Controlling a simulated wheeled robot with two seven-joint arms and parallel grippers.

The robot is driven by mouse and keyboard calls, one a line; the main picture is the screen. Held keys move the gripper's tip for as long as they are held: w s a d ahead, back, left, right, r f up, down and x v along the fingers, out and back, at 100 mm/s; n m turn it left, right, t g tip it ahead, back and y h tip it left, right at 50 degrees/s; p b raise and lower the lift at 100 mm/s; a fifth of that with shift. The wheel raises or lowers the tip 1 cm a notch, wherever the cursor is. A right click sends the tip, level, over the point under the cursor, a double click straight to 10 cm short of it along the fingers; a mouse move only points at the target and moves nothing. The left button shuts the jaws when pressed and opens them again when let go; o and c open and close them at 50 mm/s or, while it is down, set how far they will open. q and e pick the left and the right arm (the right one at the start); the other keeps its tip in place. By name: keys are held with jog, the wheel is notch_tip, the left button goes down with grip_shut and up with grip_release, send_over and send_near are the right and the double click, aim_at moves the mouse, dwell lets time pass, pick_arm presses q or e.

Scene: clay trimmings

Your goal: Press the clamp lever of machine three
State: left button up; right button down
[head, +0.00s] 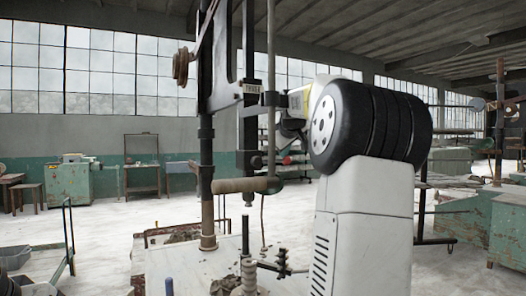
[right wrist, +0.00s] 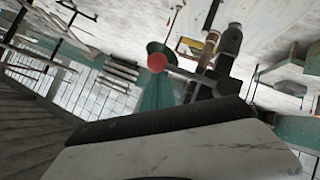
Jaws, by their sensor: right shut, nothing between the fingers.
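Machine three, with a small plate reading THREE (head: 252,88), stands upright in the middle of the head view. A thick brown horizontal grip (head: 240,185) crosses low on its column; I cannot tell for sure that it is the clamp lever. In the right wrist view a red round knob (right wrist: 157,62) sits on a grey rod in front of a green part. My right gripper (head: 291,128) is beside the machine's column, partly hidden by my own arm; it is shut and empty. I see no clear contact with the machine.
A green cabinet machine (head: 75,178) and a small table (head: 141,180) stand far left by the wall. More green machinery (head: 508,230) stands at the right. A spring-like post (head: 248,272) rises from the machine's base.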

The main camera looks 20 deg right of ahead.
aim_at(287, 161)
jog(key=shift+f, duration=0.1)
jog(key=f+m+y, duration=0.1)
jog(key=d+f+m+y, duration=0.1)
jog(key=f, duration=0.1)
jog(key=shift+f+g+y, duration=0.2)
jog(key=shift+g+y, duration=0.1)
jog(key=shift+y, duration=0.1)
jog(key=a+f+m+y, duration=0.6)
jog(key=f+m+y, duration=0.1)
jog(key=y, duration=0.3)
jog(key=shift+s+a+f, duration=0.2)
jog(key=shift+a+f, duration=0.05)
jog(key=shift+f, duration=0.65)
jog(key=shift+a, duration=0.15)
